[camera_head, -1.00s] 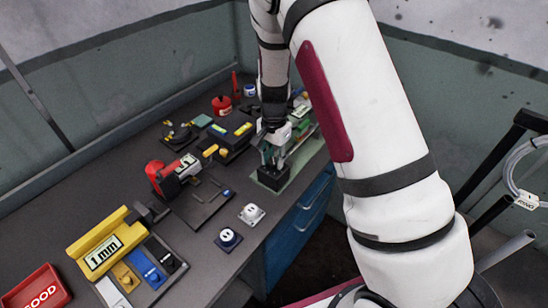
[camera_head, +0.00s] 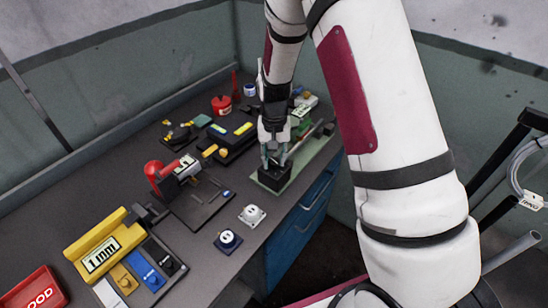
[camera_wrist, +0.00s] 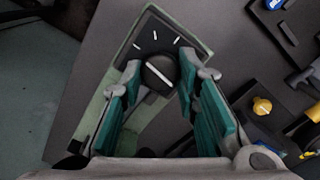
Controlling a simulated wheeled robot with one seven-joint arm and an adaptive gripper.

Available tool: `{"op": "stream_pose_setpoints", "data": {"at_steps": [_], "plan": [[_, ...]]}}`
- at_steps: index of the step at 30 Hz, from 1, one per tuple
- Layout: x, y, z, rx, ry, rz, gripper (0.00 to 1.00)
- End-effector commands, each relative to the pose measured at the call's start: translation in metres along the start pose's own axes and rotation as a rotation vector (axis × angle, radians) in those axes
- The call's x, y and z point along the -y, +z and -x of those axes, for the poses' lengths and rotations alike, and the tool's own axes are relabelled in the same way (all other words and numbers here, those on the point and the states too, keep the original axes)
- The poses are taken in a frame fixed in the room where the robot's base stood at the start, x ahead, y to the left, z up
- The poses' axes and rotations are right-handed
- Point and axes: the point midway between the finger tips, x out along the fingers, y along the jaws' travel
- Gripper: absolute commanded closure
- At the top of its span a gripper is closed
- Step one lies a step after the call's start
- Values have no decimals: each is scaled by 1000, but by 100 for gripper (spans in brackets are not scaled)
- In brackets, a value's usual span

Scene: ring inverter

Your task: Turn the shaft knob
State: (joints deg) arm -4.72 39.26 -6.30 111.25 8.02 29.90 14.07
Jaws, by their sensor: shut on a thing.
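The shaft knob (camera_wrist: 159,73) is round and black with a white pointer line, on a dark panel (camera_wrist: 151,37) with several white tick marks. In the wrist view my gripper (camera_wrist: 158,68) has its teal-padded fingers on both sides of the knob, shut on it. In the head view my gripper (camera_head: 273,160) points down at the black block (camera_head: 274,178) on a pale green base (camera_head: 310,156) by the bench's right edge. The knob itself is hidden there behind my fingers.
The dark bench (camera_head: 110,165) holds a red-ended device (camera_head: 172,172), a yellow 1 mm gauge (camera_head: 104,245), a red GOOD bin (camera_head: 38,292) and two small round-topped parts (camera_head: 252,215). Black devices (camera_head: 232,135) stand left of my gripper.

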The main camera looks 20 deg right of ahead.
Motion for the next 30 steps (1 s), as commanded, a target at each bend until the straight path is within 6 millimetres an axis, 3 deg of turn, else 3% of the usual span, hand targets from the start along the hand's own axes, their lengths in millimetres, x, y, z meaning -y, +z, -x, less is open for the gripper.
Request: {"op": "stream_pose_setpoints", "data": {"at_steps": [10,26,27,29,30], "plan": [[0,0,0,-1,0,148,99],[1,0,0,-1,-1,175,99],[1,0,0,-1,-1,175,67],[1,0,0,-1,0,174,53],[1,0,0,-1,0,174,51]]}}
